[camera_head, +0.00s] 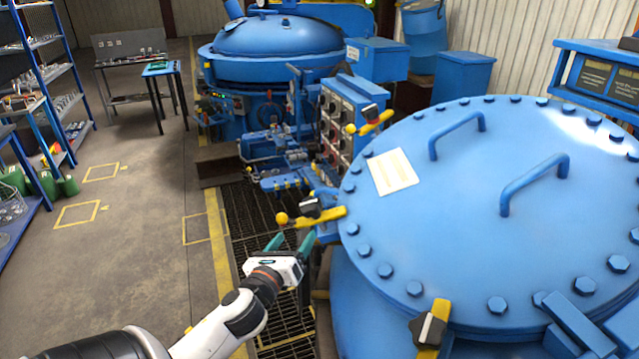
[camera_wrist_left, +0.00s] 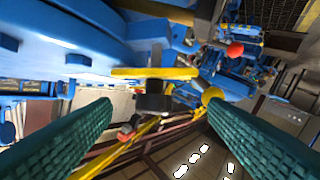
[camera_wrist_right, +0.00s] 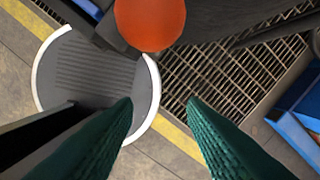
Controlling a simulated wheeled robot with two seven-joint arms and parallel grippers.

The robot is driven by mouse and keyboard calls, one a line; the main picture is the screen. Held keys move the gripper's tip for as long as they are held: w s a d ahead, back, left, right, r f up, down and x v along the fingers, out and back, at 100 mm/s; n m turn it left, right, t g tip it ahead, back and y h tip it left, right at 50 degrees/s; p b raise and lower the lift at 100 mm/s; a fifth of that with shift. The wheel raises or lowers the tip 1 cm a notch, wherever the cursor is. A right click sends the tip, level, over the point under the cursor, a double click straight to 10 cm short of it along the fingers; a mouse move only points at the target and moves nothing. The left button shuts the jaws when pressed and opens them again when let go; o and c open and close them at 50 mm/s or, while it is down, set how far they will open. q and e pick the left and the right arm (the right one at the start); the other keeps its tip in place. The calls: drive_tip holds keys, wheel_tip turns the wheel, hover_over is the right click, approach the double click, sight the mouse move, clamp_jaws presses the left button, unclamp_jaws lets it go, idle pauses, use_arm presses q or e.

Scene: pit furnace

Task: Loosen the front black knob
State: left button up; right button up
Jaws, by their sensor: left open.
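The big blue furnace lid (camera_head: 465,230) carries several yellow clamps with black knobs on its rim. One black knob (camera_head: 311,207) sits on a yellow clamp bar (camera_head: 325,217) at the lid's left edge. My left gripper (camera_head: 290,242) is open just below that knob, apart from it. In the left wrist view, a black knob (camera_wrist_left: 152,97) and yellow bar (camera_wrist_left: 155,73) show between the open fingers. Another black knob (camera_head: 430,330) is at the lid's near edge, and a third (camera_head: 369,112) is farther back. My right gripper (camera_wrist_right: 160,105) shows only in its wrist view, open and empty.
A control box with knobs (camera_head: 337,120) stands behind the lid's left edge. A second blue furnace (camera_head: 275,38) is at the back. A floor grating (camera_head: 260,235) runs left of the lid. Shelves (camera_head: 40,70) line the left; the floor between is clear.

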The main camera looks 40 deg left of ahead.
sight(313, 203)
use_arm(q)
drive_tip(key=shift+m+t, duration=0.3)
drive_tip(key=shift+m, duration=0.1)
drive_tip(key=x, duration=0.3)
drive_tip(key=r+x, duration=0.1)
drive_tip(key=x, duration=0.3)
drive_tip(key=r+x, duration=0.1)
drive_tip(key=x, duration=0.3)
drive_tip(key=shift+w+a, duration=0.15)
drive_tip(key=shift+w, duration=0.25)
use_arm(e)
drive_tip(key=shift+s+a+r, duration=0.1)
drive_tip(key=shift+a+r, duration=0.05)
drive_tip(key=shift+a, duration=0.35)
use_arm(q)
drive_tip(key=c, duration=1)
use_arm(e)
drive_tip(key=shift+d, duration=0.3)
